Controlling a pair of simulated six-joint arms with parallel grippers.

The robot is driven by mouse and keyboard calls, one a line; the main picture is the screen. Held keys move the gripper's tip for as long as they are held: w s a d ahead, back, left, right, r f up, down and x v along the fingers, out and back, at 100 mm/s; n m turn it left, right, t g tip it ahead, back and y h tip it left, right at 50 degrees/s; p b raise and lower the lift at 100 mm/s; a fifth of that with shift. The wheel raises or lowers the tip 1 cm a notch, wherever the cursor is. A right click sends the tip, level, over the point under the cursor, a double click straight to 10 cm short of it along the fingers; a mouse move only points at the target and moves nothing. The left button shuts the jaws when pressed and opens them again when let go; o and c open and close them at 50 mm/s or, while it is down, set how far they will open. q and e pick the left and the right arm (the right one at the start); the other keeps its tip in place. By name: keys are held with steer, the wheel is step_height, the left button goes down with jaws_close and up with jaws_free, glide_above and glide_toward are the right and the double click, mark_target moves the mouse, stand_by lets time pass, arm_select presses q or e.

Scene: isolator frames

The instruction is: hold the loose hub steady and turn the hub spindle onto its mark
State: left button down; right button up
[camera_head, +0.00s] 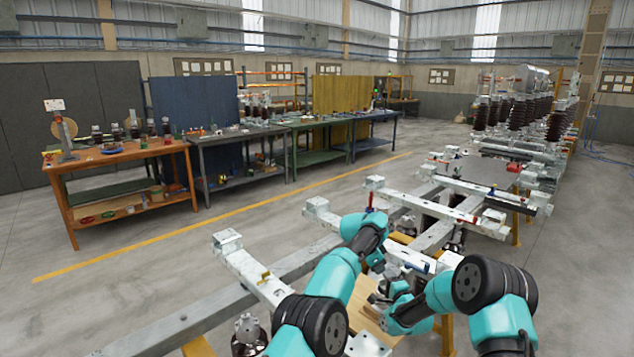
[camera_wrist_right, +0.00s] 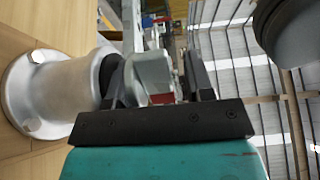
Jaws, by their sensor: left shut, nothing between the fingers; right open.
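In the right wrist view a pale metal hub (camera_wrist_right: 65,95) with a round bolted flange stands against a wooden board (camera_wrist_right: 18,28). My right gripper (camera_wrist_right: 160,80) is open, its dark fingers beside the hub's upper end. A grey metal piece with a red patch (camera_wrist_right: 161,98) shows between the fingers; I cannot tell whether it is the spindle or whether it is touched. In the head view my right gripper (camera_head: 388,304) is low over the board (camera_head: 362,312). My left gripper (camera_head: 380,268) is shut and empty just above it, partly hidden by its own wrist. The hub is not clear there.
Pale steel beams (camera_head: 262,277) of the frame lie around the arms. Another metal fitting (camera_head: 248,328) stands at the lower left. An orange workbench (camera_head: 120,153) and other benches stand at the back left. Brown insulator columns (camera_head: 520,112) stand at the back right. Floor between is clear.

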steer(key=shift+s+f, duration=0.1)
steer(key=shift+f, duration=0.15)
